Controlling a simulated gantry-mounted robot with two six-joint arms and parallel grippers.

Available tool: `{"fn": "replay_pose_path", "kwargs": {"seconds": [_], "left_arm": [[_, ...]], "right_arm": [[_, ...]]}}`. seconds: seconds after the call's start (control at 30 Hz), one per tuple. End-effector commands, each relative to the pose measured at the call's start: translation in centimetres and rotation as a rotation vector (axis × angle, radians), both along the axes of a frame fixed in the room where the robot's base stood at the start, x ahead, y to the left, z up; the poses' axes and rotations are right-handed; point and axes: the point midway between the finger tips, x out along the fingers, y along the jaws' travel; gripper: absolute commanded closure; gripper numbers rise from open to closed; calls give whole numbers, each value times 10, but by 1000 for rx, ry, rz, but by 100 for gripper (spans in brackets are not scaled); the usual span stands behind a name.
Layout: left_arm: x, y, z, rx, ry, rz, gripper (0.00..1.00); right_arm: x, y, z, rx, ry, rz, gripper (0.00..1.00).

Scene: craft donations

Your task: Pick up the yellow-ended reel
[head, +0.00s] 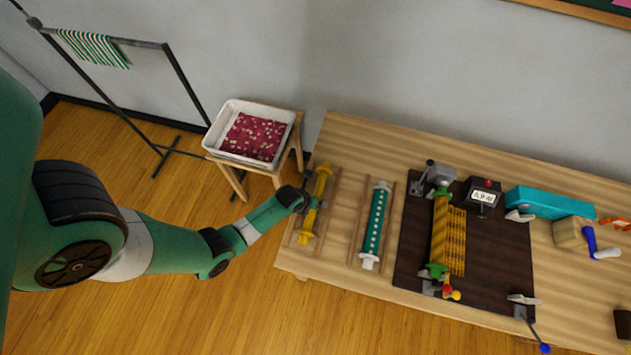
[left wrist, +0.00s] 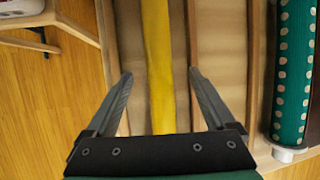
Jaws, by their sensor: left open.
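The yellow-ended reel (head: 308,221) lies at the left end of the wooden table (head: 345,128), between two thin wooden rails. Its yellow ends show in the head view, with my gripper over its middle. In the left wrist view its yellow roll (left wrist: 158,50) runs up the picture, between the fingers. My left gripper (left wrist: 160,74) is open and empty, with one finger on each side of the roll. I cannot tell how far above the roll the tips are. In the head view my left gripper (head: 309,200) hides part of the reel. My right gripper is out of view.
A teal dotted reel with white ends (head: 375,225) lies just right, also between rails. Beyond it a dark board (head: 500,255) carries a clamped green-ended yellow reel (head: 440,235). A white tray of red cloth (head: 228,110) stands on a stool behind left.

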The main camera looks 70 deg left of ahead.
Motion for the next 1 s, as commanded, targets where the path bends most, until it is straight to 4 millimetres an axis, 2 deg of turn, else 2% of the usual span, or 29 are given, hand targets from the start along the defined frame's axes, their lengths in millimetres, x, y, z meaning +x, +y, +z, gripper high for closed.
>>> {"fn": "replay_pose_path", "kwargs": {"seconds": [0.03, 0.27, 0.73, 0.77, 1.0], "left_arm": [[2, 1, -5, 0, 0, 0, 11], [2, 2, -4, 1, -1, 0, 11], [2, 1, -4, 1, -1, 0, 96], [2, 1, -4, 1, -1, 0, 100], [2, 1, -4, 0, -1, 0, 100]], "right_arm": [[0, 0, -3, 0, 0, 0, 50], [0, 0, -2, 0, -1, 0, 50], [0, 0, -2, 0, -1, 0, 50], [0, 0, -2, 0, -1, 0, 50], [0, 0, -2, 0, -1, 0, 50]]}}
